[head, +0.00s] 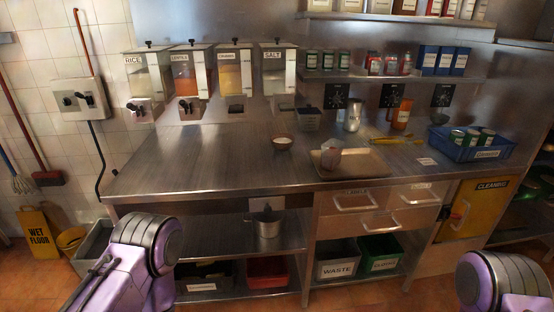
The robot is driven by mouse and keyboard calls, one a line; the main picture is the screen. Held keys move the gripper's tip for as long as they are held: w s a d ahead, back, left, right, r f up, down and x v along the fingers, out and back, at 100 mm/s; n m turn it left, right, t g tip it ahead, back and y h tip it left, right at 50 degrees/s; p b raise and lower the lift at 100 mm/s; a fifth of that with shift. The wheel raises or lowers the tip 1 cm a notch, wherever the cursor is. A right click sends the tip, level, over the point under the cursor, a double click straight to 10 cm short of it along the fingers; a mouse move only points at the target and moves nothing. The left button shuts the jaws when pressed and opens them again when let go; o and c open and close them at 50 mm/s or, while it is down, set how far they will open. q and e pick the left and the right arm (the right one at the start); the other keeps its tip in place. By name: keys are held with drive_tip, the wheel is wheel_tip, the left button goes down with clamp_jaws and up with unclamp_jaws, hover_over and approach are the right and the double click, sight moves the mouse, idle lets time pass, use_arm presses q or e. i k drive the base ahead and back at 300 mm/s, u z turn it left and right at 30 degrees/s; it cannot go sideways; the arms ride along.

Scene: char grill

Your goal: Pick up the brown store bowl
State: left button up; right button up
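A small bowl (282,144) with a pale inside and a darker, brownish outside stands upright on the steel counter (200,160), left of a tray. My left arm shows at the bottom left and my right arm at the bottom right, both in front of and below the counter. Neither gripper is in view, and nothing of mine touches the bowl.
Right of the bowl, a metal tray (370,165) holds a clear bag-like item (331,155). A dark container (310,119), a metal cup (352,117) and a blue crate (500,150) stand farther right. Dispensers (235,72) hang behind. The counter's left part is clear.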

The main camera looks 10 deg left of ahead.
sight(282, 141)
drive_tip(key=z, duration=1.05)
drive_tip(key=i, duration=1.2)
drive_tip(key=u, duration=0.8)
